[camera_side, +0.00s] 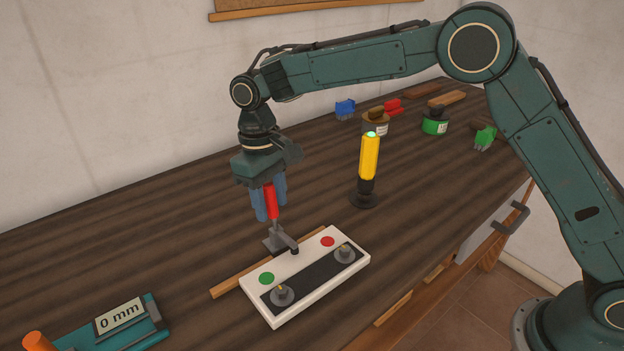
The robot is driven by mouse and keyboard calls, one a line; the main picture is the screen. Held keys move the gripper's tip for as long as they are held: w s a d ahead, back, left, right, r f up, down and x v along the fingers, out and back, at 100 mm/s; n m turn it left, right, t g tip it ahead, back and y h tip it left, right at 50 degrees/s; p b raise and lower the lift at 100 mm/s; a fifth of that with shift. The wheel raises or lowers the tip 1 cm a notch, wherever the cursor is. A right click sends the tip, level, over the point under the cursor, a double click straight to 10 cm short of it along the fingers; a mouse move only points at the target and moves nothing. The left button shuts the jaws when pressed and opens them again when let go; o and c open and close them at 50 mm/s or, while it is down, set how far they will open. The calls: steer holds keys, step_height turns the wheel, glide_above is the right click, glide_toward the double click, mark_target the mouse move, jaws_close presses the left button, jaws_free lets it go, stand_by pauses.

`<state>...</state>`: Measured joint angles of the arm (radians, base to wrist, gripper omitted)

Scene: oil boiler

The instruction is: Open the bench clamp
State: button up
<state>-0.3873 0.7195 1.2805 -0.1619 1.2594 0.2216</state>
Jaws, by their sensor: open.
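A white control box (334,281) with a dark panel lies on the bench, bearing a green dot (266,278), a red dot (327,241) and two grey knobs. A grey arm with an upright red handle (272,201) stands at its back edge. My gripper (268,205) points down with its blue fingers open on either side of the red handle; whether they touch it cannot be told. A teal device (140,335), possibly the bench clamp, is at the lower left, cut off by the frame. Its display reads "0 mm" (120,316), and an orange knob (38,341) shows beside it.
A yellow upright lamp (369,158) with a green top stands right of my gripper. Cans (435,121), brushes (345,109) and wood blocks lie farther back. A wooden strip (234,283) lies behind the control box.

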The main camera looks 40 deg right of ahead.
steer(key=shift+r, duration=0.1)
steer(key=shift+w+r, duration=0.15)
steer(key=shift+r, duration=1.05)
steer(key=shift+w+r, duration=0.2)
steer(key=shift+r, duration=0.95)
steer(key=shift+w+r, duration=0.15)
steer(key=shift+r, duration=1.05)
steer(key=shift+r, duration=0.1)
steer(key=shift+c, duration=0.2)
steer(key=shift+a, duration=0.1)
steer(key=c, duration=0.7)
steer(key=shift+s+a+r, duration=0.1)
steer(key=shift+s+a, duration=0.05)
steer(key=shift+s, duration=0.05)
jaws_close()
steer(key=s+r+n+t, duration=0.4)
steer(key=s+n, duration=0.7)
steer(key=n, duration=0.3)
steer(key=shift+d+r+t, duration=0.2)
steer(key=shift+r+t, duration=0.2)
steer(key=shift+t, duration=0.3)
